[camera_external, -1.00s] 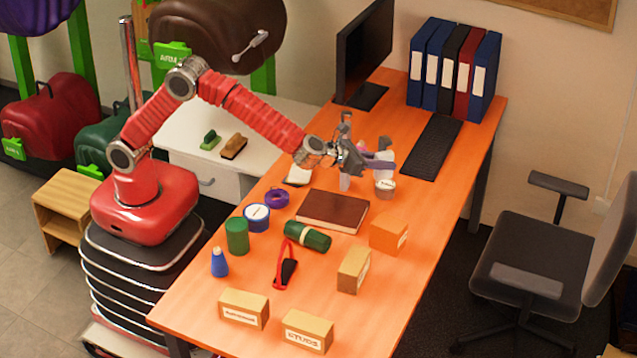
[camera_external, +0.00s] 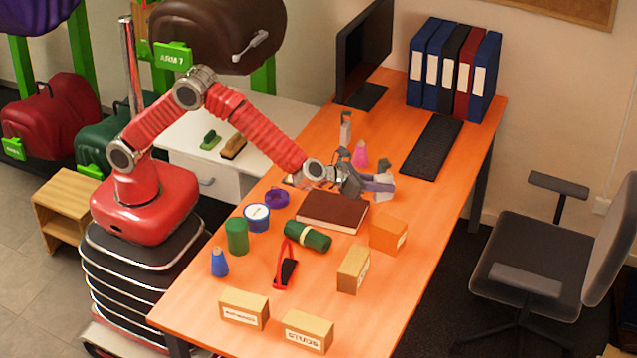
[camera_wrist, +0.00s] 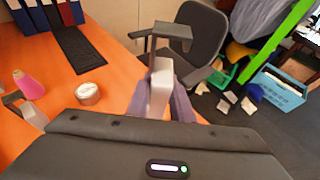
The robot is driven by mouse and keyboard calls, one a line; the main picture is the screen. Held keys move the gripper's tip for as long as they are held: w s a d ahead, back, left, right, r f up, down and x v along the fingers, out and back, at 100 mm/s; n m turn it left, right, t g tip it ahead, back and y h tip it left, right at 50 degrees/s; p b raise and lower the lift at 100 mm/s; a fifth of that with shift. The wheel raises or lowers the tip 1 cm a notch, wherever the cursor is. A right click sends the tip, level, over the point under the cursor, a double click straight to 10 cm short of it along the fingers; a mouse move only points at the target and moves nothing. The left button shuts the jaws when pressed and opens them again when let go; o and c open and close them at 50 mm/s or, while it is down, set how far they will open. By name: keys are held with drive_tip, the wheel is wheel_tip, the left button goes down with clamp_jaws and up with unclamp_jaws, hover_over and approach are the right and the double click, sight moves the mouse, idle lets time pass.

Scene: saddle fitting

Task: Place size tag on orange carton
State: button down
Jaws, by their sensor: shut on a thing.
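My gripper (camera_external: 380,184) is above the middle of the desk, behind the orange carton and near the closed brown book. In the wrist view my gripper (camera_wrist: 160,103) has lavender fingers shut on an upright light grey piece (camera_wrist: 161,78) with a bent top, apparently the size tag; its face cannot be read. A similar grey piece (camera_external: 346,128) stands farther back on the desk. The orange carton (camera_external: 386,234) rests on the desk nearer the camera, right of the book, with a white label on its side. The held piece is apart from this carton.
The brown book (camera_external: 331,212) lies left of the orange carton, and a tan carton (camera_external: 352,268) stands in front of it. A pink cone (camera_external: 360,155) stands behind my gripper. The wrist view shows a small round tin (camera_wrist: 88,94). The desk's front right is clear.

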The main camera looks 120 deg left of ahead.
sight(376, 196)
drive_tip(key=shift+f, duration=2.2)
drive_tip(key=shift+f, duration=0.1)
drive_tip(key=shift+f, duration=1.75)
drive_tip(key=c, duration=1.6)
unclamp_jaws()
drive_tip(key=shift+f, duration=0.1)
drive_tip(key=shift+o, duration=0.2)
